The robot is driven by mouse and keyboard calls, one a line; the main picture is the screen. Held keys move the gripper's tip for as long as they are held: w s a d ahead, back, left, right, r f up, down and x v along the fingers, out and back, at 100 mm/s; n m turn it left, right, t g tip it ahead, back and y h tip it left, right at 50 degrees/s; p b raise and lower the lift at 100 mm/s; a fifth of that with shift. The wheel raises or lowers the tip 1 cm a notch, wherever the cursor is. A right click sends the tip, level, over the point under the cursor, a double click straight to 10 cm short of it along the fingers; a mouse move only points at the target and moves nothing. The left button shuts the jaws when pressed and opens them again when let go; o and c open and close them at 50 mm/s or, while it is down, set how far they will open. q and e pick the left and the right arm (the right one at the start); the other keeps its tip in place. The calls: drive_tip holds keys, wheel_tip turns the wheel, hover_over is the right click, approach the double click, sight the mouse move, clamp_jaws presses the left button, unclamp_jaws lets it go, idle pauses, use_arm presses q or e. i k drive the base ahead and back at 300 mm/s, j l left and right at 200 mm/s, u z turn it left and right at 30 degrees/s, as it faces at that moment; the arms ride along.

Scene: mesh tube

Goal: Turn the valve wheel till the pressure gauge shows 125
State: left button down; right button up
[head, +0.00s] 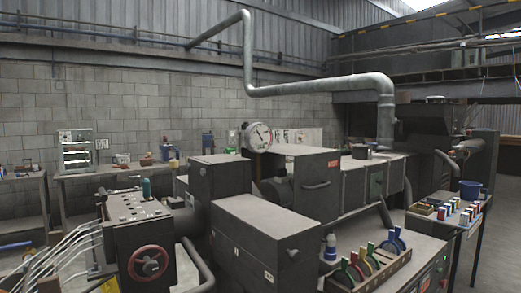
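The red valve wheel (148,263) is on the front face of a dark control box at the lower left. It is round with spokes and faces me. The pressure gauge (258,137) is a round white dial standing above the machine near the middle of the view. Its needle is a small dark line, and the numbers are too small to read. Neither of my grippers shows in the head view, so nothing of mine is seen touching the wheel.
The dark control box (126,238) has small knobs on its sloped top. Several pale curved pipes (62,256) run at its left. Coloured levers (372,260) stand at the lower right. A side table (447,222) holds small coloured items. Open floor (497,245) shows at the far right.

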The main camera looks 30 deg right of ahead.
sight(151, 268)
drive_tip(key=i+j, duration=0.1)
drive_tip(key=j, duration=0.2)
drive_tip(key=i+j, duration=0.15)
drive_tip(key=j, duration=0.2)
drive_tip(key=i+j, duration=0.1)
drive_tip(key=j, duration=0.2)
drive_tip(key=i+j, duration=0.15)
drive_tip(key=j, duration=0.15)
